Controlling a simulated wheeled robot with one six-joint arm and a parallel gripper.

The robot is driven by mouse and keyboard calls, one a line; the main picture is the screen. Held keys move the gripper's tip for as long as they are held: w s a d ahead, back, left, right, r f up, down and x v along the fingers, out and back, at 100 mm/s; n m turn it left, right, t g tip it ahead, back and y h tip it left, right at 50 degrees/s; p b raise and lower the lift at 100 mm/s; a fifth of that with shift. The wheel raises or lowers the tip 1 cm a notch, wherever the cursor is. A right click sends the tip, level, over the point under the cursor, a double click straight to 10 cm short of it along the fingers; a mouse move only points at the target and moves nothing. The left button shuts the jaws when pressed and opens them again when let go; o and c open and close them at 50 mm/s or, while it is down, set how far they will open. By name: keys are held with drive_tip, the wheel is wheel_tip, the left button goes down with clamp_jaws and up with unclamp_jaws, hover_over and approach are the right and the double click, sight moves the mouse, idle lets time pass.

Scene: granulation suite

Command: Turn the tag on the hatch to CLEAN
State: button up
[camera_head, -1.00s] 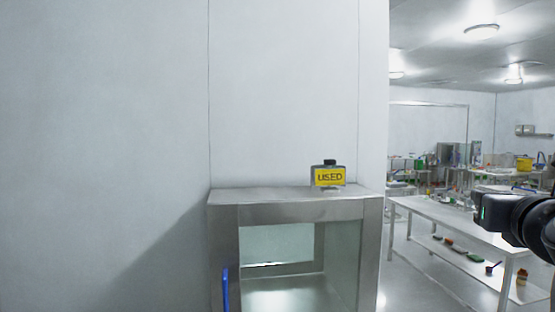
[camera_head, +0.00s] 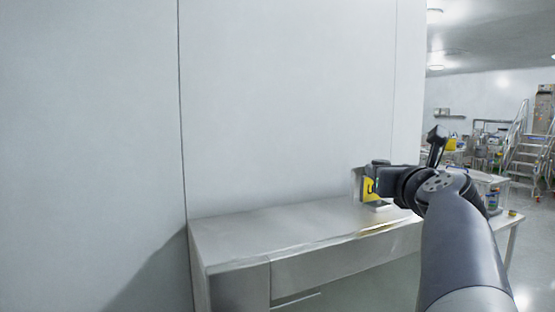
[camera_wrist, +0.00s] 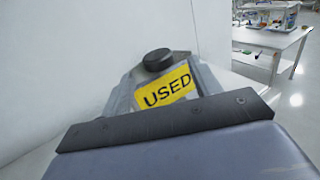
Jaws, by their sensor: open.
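The tag (camera_head: 368,191) stands on top of the steel hatch (camera_head: 270,236), near its right end by the wall. Its yellow face is partly hidden behind my gripper (camera_head: 383,181) in the head view. In the wrist view the tag (camera_wrist: 166,88) reads USED in black on yellow, in a grey frame with a black round knob (camera_wrist: 157,60) on top, and looks tilted. My gripper is open and right at the tag. I cannot tell whether it touches the tag, and its fingertips are hard to make out.
A plain white wall (camera_head: 290,110) rises directly behind the hatch. Steel benches with labware (camera_wrist: 265,38) stand farther off at the right, and metal steps (camera_head: 525,155) show at the far right. The left part of the hatch top is clear.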

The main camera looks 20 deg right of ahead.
sight(378, 163)
drive_tip(key=p+x, duration=0.1)
drive_tip(key=x, duration=0.6)
drive_tip(key=shift+w, duration=0.15)
drive_tip(key=c, duration=1)
